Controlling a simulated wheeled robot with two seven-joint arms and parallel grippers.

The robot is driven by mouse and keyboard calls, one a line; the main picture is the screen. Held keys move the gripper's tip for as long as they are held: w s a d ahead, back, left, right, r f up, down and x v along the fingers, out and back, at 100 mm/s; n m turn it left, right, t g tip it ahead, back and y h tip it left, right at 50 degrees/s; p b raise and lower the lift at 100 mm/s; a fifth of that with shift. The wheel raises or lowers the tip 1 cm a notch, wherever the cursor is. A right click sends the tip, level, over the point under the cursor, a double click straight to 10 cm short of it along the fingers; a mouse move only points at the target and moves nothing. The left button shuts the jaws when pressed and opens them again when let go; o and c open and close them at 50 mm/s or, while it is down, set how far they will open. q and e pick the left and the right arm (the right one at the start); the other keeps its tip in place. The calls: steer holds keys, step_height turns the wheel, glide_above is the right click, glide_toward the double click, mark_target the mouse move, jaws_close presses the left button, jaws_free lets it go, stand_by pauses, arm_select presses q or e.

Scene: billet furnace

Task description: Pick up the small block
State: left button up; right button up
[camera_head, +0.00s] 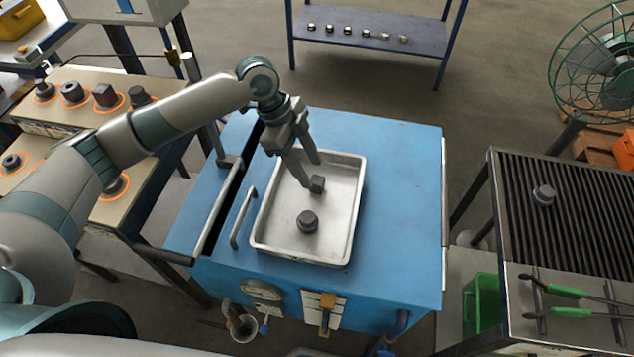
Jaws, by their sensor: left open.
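A small dark block (317,184) sits in the shallow metal tray (341,228) on the blue cabinet. My left gripper (312,174) reaches down over the tray from above, its two fingers spread apart. The fingertip nearer the camera is close beside the block in the picture; I cannot tell whether it touches. A second dark piece (307,222), rounder in shape, sits in the tray nearer the camera. My right gripper is not in view.
The blue cabinet (405,200) has a raised handle bar (217,212) left of the tray. Benches with dark parts (105,95) stand at left.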

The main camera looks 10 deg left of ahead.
mark_target(317, 179)
arm_select(q)
steer(key=shift+s+d+f, duration=0.1)
steer(key=shift+d+f, duration=0.1)
steer(key=shift+f, duration=0.15)
steer(key=p+x, duration=0.2)
steer(key=x, duration=0.1)
steer(key=shift+d, duration=0.1)
steer(key=shift+d+f, duration=0.2)
steer(key=shift+f, duration=0.4)
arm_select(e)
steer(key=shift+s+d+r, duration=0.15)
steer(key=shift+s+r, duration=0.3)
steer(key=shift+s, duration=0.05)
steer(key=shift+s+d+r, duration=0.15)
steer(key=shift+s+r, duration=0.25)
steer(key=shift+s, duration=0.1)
arm_select(q)
jaws_close()
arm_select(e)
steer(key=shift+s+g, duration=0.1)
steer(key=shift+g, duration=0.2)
